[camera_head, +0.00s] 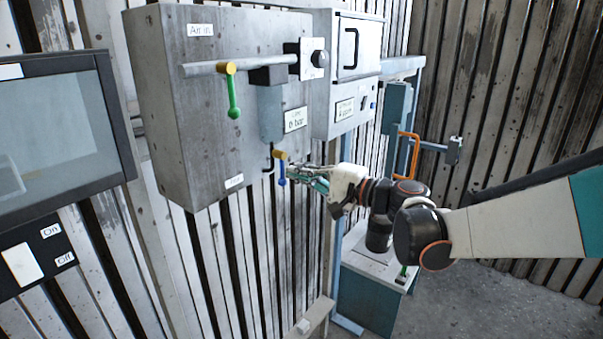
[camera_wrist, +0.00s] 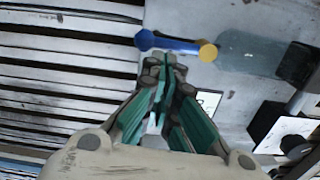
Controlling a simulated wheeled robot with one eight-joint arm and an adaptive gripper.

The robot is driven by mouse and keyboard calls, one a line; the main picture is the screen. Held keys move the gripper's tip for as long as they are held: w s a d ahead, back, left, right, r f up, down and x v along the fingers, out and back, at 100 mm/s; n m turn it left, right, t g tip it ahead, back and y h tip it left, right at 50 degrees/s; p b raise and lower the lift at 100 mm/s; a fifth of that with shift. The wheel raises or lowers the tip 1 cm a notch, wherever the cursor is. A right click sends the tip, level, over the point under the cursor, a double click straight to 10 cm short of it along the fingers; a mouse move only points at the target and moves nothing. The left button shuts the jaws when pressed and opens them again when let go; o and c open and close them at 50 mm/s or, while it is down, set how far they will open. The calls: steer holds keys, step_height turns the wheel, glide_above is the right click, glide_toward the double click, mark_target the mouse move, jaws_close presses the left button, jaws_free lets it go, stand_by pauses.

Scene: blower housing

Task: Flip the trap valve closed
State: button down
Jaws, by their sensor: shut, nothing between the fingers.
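In the wrist view the blue handle (camera_wrist: 172,43) points left from the yellow pivot (camera_wrist: 207,52). My gripper (camera_head: 294,174) is just right of the handle in the head view. In the wrist view its fingertips (camera_wrist: 166,66) are together, close to the handle's middle. Nothing is between the fingers. I cannot tell whether the tips touch the lever.
A green-handled valve (camera_head: 232,95) sits higher on the pipe marked "Air in". A grey-blue cylinder (camera_head: 270,113) is above the blue lever, beside a bar readout (camera_head: 295,119). A screen (camera_head: 55,135) stands at left. An orange handle (camera_head: 408,155) is right of my gripper.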

mark_target(281, 179)
steer(key=shift+s+a+f+m+b, duration=0.15)
steer(key=shift+f+m+b, duration=0.2)
steer(key=shift+m, duration=0.35)
steer(key=m+b, duration=0.1)
steer(key=m, duration=0.1)
steer(key=s+a+m+b, duration=0.1)
steer(key=m, duration=0.1)
steer(key=s+a+m+b, duration=0.1)
steer(key=m, duration=0.1)
steer(key=shift+s+f+m, duration=0.25)
steer(key=shift+m, duration=0.15)
steer(key=m, duration=0.2)
steer(key=s+a+m, duration=0.1)
steer(key=s+r+m, duration=0.1)
steer(key=m, duration=0.1)
steer(key=shift+a+m+t+b, duration=0.25)
steer(key=shift+m+t+b, duration=0.05)
steer(key=shift+t, duration=0.1)
steer(key=m, duration=0.2)
steer(key=r+m, duration=0.1)
steer(key=shift+s+a, duration=0.3)
steer(key=shift+s, duration=0.1)
steer(key=shift+s+r, duration=0.1)
steer(key=shift+a+r, duration=0.1)
steer(key=shift+a, duration=0.05)
